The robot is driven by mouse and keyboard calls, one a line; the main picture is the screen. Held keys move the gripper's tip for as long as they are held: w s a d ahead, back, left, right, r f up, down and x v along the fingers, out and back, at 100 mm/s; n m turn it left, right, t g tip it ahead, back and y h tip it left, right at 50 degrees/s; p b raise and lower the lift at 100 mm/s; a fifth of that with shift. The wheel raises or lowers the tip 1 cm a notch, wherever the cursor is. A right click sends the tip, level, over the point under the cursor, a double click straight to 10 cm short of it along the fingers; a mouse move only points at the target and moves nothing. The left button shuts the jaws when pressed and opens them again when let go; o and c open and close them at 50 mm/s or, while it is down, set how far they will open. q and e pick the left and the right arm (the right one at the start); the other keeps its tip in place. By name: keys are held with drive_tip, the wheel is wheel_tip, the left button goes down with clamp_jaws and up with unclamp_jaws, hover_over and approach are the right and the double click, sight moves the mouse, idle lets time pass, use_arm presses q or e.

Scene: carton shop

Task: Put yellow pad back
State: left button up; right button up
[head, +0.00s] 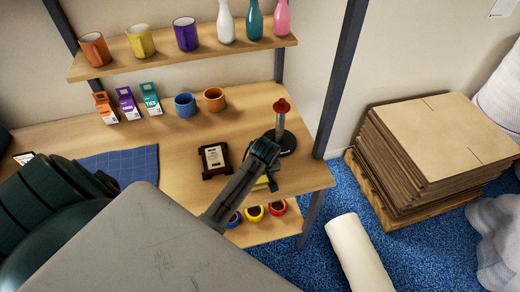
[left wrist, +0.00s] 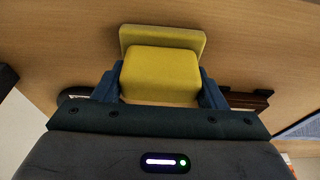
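The yellow pad (left wrist: 160,75) is a block with a wider yellow plate at its far side. In the left wrist view it sits between the two blue fingers of my left gripper (left wrist: 162,90), which touch its sides. In the head view my left gripper (head: 267,165) is over the right part of the wooden table, and only a bit of the yellow pad (head: 262,183) shows beneath it. Whether the pad touches the table is hidden. My right gripper is not in view.
A red-topped post on a black round base (head: 282,122) stands close behind my left gripper. A dark-framed card (head: 214,157) lies to its left, beside a blue mat (head: 122,165). Mugs and small cartons stand further back. Tape rolls (head: 254,213) sit on the lower shelf.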

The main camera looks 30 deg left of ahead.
sight(262, 185)
use_arm(q)
drive_tip(key=o, duration=0.4)
drive_tip(key=shift+c, duration=0.2)
drive_tip(key=shift+r, duration=0.1)
drive_tip(key=shift+r, duration=0.3)
drive_tip(key=b+v, duration=0.2)
drive_tip(key=v, duration=0.9)
drive_tip(key=shift+s+r, duration=0.15)
drive_tip(key=shift+r, duration=0.05)
drive_tip(key=shift+f, duration=0.1)
